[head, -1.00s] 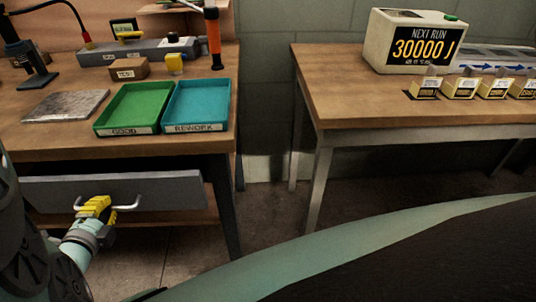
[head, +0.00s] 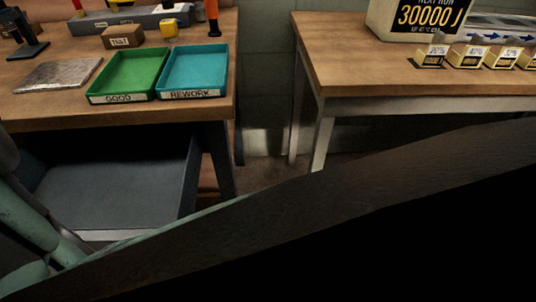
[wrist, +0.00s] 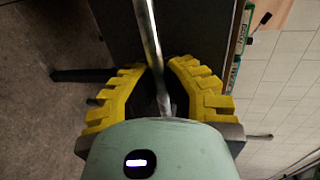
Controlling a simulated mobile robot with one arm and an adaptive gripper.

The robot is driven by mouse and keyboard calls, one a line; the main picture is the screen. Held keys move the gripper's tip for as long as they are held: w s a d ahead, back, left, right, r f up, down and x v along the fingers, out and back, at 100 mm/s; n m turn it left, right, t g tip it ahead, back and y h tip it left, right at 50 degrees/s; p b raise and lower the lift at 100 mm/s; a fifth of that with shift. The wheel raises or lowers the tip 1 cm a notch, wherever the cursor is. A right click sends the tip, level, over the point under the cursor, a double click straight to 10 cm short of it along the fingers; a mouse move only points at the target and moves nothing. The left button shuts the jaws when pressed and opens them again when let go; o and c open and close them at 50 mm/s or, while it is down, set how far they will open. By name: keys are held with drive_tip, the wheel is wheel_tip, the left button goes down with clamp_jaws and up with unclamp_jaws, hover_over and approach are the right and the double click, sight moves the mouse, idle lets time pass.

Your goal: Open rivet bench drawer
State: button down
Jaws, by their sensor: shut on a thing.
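The rivet bench drawer (head: 115,185) is pulled well out from under the left bench in the head view. Its visible grey floor is bare, and its front edge is partly hidden by my own arm and body. In the wrist view, my gripper (wrist: 158,75) has its yellow ridged fingers on both sides of the metal drawer handle (wrist: 148,35) and is shut on it. My gripper is out of sight in the head view.
The left bench (head: 150,115) carries a green GOOD tray (head: 128,92), a teal REWORK tray (head: 195,90) and a metal plate (head: 55,72). A right table (head: 350,75) holds small labelled boxes and a counter display (head: 385,20). A floor gap separates them.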

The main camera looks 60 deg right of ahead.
drive_tip(key=c, duration=1)
unclamp_jaws()
drive_tip(key=shift+a, duration=0.1)
drive_tip(key=shift+v, duration=5.95)
